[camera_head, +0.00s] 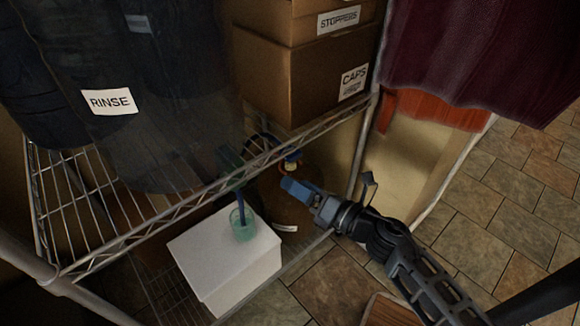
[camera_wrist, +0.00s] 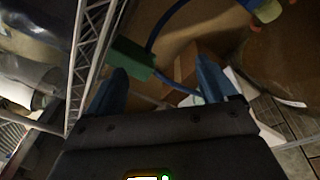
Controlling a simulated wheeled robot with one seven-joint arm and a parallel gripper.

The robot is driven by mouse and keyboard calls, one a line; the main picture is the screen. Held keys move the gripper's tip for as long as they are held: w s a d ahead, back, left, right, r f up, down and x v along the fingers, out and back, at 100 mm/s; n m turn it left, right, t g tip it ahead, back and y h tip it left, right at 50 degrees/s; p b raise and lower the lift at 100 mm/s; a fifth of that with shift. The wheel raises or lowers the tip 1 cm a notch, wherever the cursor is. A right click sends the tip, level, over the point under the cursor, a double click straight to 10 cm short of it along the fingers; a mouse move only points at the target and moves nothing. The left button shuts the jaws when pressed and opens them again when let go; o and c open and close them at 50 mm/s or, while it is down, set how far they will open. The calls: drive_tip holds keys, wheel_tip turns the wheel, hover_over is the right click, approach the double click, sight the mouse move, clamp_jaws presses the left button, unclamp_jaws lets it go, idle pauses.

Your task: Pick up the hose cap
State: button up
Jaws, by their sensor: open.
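A blue hose (camera_head: 241,199) hangs below the wire shelf, its lower end in a teal cup (camera_head: 243,229). A dark green block-like piece (camera_head: 230,160) sits by the hose near the shelf edge. It also shows in the wrist view (camera_wrist: 133,58), just beyond the left fingertip. I cannot tell for sure whether it is the hose cap. My gripper (camera_head: 290,186) has blue fingers and is in front of a brown jug (camera_head: 288,208), right of the hose. In the wrist view the fingers (camera_wrist: 163,68) are apart, with nothing gripped; the hose (camera_wrist: 151,42) runs beyond them.
The wire shelf's front rail (camera_head: 190,205) is close to my gripper's left. A white box (camera_head: 213,265) stands under the cup. Cartons labelled CAPS (camera_head: 300,85) and STOPPERS (camera_head: 300,20) sit on the shelf, beside a dark container labelled RINSE (camera_head: 110,102). Tiled floor is open at right.

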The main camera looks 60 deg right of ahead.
sight(294, 154)
drive_tip(key=w+d+f+n+b, duration=0.1)
drive_tip(key=w+d+f+n, duration=0.1)
drive_tip(key=d, duration=0.3)
drive_tip(key=w+d+f+n+g+h+b, duration=0.1)
drive_tip(key=w+d+f+n+b, duration=0.1)
drive_tip(key=d, duration=0.3)
drive_tip(key=w+d+f+n+g+h+b, duration=0.1)
drive_tip(key=w+d+f+n+b, duration=0.1)
drive_tip(key=d+f+n, duration=0.1)
drive_tip(key=shift+d+f+n, duration=0.3)
drive_tip(key=shift+d+f, duration=0.45)
drive_tip(key=shift+d, duration=0.2)
drive_tip(key=shift+d+b+x, duration=0.2)
drive_tip(key=shift+b+x, duration=0.8)
drive_tip(key=shift+x, duration=2.75)
drive_tip(key=shift+r, duration=0.1)
drive_tip(key=shift+c, duration=0.5)
drive_tip(key=c, duration=1)
drive_tip(key=shift+c, duration=0.2)
drive_tip(key=shift+r, duration=0.15)
